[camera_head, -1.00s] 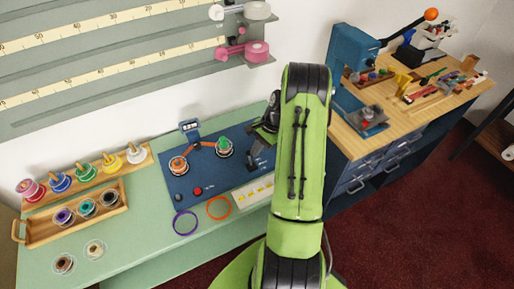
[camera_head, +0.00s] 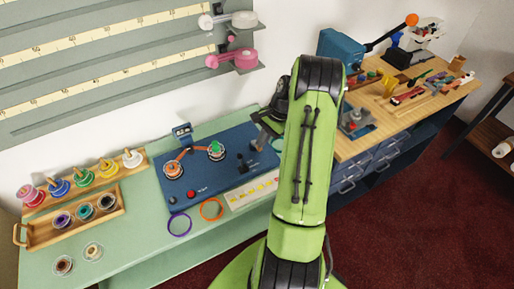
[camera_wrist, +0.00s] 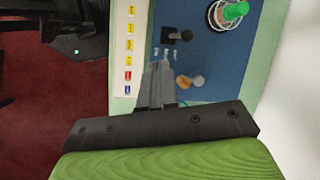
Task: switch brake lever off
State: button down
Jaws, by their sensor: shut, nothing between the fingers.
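The brake lever (camera_head: 241,158) is a small black lever with a ball knob, standing at the right part of the blue panel (camera_head: 205,191). It also shows at the top of the wrist view (camera_wrist: 185,35), its knob to the right of its dark base, beside small printed marks. My gripper (camera_head: 262,142) is shut and empty, just right of the lever in the head view. In the wrist view its closed fingertips (camera_wrist: 160,64) are below the lever, with a visible gap. I cannot tell their height above the panel.
Two spools (camera_head: 173,169), one with a green top (camera_head: 216,149), sit on the panel, with a red button (camera_head: 191,194) in front.

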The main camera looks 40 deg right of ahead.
jog(key=r, duration=0.1)
jog(key=d+r, duration=0.1)
jog(key=r, duration=0.2)
jog(key=shift+w+d+r, duration=0.25)
jog(key=shift+d+r, duration=0.05)
jog(key=shift+r, duration=0.05)
